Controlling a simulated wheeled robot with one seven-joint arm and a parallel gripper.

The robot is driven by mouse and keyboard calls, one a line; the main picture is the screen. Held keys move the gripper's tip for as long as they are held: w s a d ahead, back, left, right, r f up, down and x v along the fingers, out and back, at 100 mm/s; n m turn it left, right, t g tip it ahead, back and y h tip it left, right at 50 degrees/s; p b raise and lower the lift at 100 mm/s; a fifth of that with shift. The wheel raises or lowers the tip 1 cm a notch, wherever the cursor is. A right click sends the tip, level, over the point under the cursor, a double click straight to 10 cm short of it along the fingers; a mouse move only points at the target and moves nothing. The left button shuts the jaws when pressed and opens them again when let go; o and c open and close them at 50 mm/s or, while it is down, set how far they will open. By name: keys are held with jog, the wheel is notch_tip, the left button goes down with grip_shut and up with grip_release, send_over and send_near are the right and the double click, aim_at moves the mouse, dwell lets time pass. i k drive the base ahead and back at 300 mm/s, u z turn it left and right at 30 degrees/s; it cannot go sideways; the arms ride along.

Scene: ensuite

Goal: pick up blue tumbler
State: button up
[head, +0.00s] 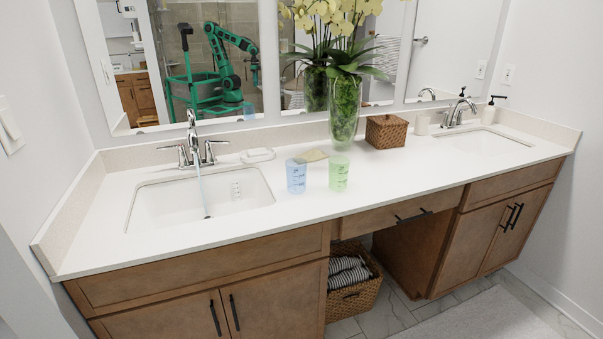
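A translucent blue tumbler (296,175) stands upright on the white countertop (400,176), just right of the left sink. A similar green tumbler (339,173) stands close to its right, with a small gap between them. My gripper is not seen directly in the head view. A green and black robot with an arm shows in the mirror (210,60), but its gripper's state is too small to tell.
Left sink (180,202) has a faucet (194,145) with water running. A soap dish (258,155) and a tan item (314,156) lie behind the tumblers. A tall flower vase (345,108) and woven box (386,131) stand behind right. The counter's front right is clear.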

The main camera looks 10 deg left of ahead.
aim_at(296, 168)
jog(key=i, duration=1)
